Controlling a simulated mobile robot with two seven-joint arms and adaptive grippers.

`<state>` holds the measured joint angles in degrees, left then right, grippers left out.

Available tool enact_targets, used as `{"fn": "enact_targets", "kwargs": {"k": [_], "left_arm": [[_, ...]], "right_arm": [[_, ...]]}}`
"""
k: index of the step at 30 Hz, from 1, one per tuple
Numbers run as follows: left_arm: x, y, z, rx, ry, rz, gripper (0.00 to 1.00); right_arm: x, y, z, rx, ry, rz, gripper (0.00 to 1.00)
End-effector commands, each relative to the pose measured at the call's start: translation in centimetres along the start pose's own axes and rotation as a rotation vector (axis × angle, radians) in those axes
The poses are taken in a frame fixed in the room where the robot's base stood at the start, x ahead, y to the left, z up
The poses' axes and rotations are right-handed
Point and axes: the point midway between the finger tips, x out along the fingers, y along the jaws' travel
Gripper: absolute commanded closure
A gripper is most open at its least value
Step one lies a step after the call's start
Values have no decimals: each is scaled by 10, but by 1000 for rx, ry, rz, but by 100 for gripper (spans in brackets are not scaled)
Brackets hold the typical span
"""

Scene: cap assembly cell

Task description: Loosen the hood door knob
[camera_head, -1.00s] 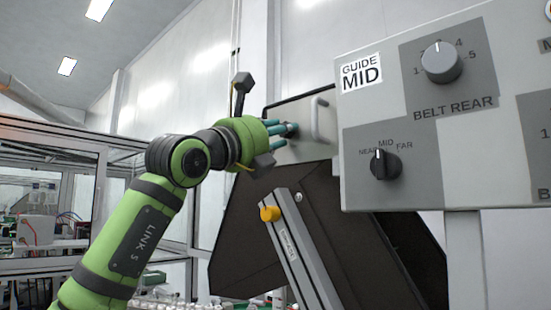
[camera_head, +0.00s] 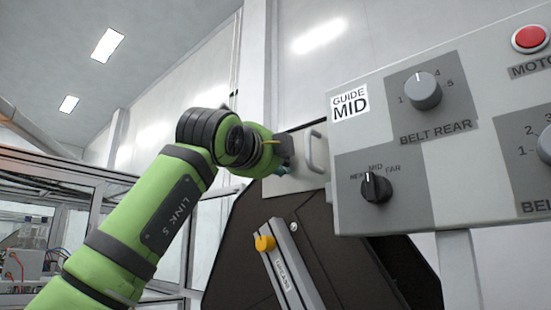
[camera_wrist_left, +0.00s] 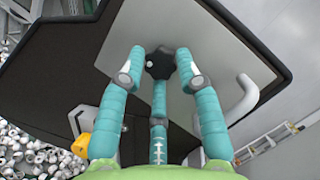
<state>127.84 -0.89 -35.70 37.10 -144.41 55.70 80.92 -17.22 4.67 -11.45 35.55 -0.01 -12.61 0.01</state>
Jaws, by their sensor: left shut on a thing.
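The hood door knob (camera_wrist_left: 160,63) is a small black lobed knob on the light grey hood door (camera_wrist_left: 215,45). My left gripper (camera_wrist_left: 164,76) has its three teal fingers closed around the knob, in the left wrist view. In the head view my left gripper (camera_head: 281,170) is at the door, left of the door's handle (camera_head: 316,152); the wrist hides the knob and most of the fingers there. My right gripper is in neither view.
A control panel (camera_head: 450,185) with black and grey dials stands close at the right. Below the door are a dark hood body (camera_head: 245,245) and a slanted rail with a yellow knob (camera_head: 264,243). Many small caps (camera_wrist_left: 40,155) lie at the lower left of the wrist view.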

Motion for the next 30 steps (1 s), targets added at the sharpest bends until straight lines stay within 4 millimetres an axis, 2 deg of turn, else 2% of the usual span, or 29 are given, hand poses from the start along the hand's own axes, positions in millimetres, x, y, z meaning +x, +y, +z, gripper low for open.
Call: {"fn": "enact_targets", "kwargs": {"k": [1,15,30], "left_arm": [[-3,-11,8,-38,-16,-2,99],[-2,-12,10,-396,-14,144,99],[-2,-10,10,-543,-13,203,99]], "right_arm": [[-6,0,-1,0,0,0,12],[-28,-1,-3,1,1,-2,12],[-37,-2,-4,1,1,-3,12]]}}
